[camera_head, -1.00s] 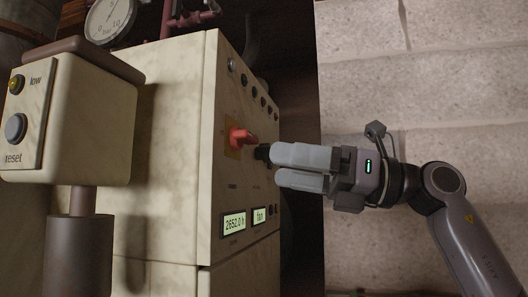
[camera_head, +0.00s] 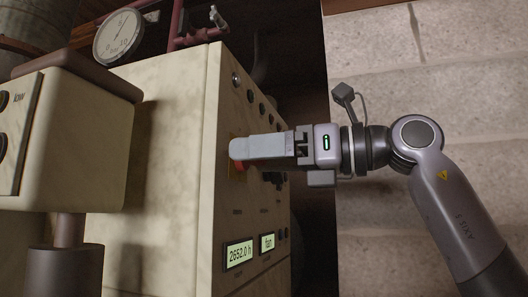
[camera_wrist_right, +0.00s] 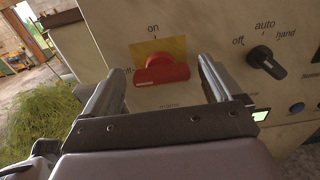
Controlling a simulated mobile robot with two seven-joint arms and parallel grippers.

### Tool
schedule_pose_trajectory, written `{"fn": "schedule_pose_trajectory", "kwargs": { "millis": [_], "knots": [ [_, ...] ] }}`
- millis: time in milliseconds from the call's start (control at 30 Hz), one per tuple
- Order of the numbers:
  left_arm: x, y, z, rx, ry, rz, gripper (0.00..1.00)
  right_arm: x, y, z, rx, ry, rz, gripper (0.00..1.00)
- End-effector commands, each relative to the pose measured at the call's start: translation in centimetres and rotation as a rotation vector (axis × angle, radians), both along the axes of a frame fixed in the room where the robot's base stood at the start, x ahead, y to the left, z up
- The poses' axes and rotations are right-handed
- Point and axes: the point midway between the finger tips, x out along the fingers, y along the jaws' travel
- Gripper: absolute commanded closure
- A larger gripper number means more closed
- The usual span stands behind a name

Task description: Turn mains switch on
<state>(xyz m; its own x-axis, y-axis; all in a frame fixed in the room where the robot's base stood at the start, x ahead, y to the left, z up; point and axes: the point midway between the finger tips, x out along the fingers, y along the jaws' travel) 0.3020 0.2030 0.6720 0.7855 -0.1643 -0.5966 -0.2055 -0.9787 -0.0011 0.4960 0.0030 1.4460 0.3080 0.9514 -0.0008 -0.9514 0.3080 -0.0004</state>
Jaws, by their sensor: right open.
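The mains switch is a red rotary knob on a yellow plate on the cream cabinet's front panel. In the right wrist view the red knob (camera_wrist_right: 162,70) lies crosswise, with "on" above it and "off" at its left. My right gripper (camera_wrist_right: 160,76) is open, one finger on each side of the knob; I cannot tell whether they touch it. In the head view the right gripper (camera_head: 237,150) covers most of the knob, and only a little red (camera_head: 238,166) shows below the fingers. My left gripper is not in view.
A black off/auto/hand selector (camera_wrist_right: 266,62) sits right of the mains switch. Lit displays (camera_head: 240,252) are lower on the cabinet. A cream box (camera_head: 80,145) on a post stands at the left, and a pressure gauge (camera_head: 118,36) is above. A block wall (camera_head: 440,60) is at right.

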Motion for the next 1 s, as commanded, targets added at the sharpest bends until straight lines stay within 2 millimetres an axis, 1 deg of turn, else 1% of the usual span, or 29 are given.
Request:
{"fn": "schedule_pose_trajectory", "kwargs": {
  "millis": [233, 267, 300, 367, 400, 433, 767, 1000],
  "knots": [
    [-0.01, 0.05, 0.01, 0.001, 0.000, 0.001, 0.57, 0.08, 0.11, -0.05, 0.000, 0.001, -0.001, 0.08],
    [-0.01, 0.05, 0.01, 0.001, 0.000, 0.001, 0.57, 0.08, 0.11, -0.05, 0.000, 0.001, -0.001, 0.15],
    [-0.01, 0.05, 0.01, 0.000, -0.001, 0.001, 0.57, 0.08, 0.11, -0.05, 0.000, 0.001, -0.001, 0.28],
    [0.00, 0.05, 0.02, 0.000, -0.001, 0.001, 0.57, 0.08, 0.10, -0.05, 0.000, 0.001, 0.000, 0.48],
    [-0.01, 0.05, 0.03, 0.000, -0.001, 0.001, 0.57, 0.08, 0.10, -0.05, 0.000, 0.001, 0.000, 0.61],
    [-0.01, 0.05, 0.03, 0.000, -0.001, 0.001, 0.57, 0.07, 0.10, -0.05, 0.000, 0.001, 0.000, 0.65],
    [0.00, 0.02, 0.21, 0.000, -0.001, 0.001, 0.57, 0.06, 0.10, -0.03, 0.009, 0.034, -0.001, 0.65],
    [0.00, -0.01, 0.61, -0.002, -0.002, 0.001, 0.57, 0.13, 0.02, 0.03, 0.050, 0.161, -0.002, 0.65]
  ]
}}
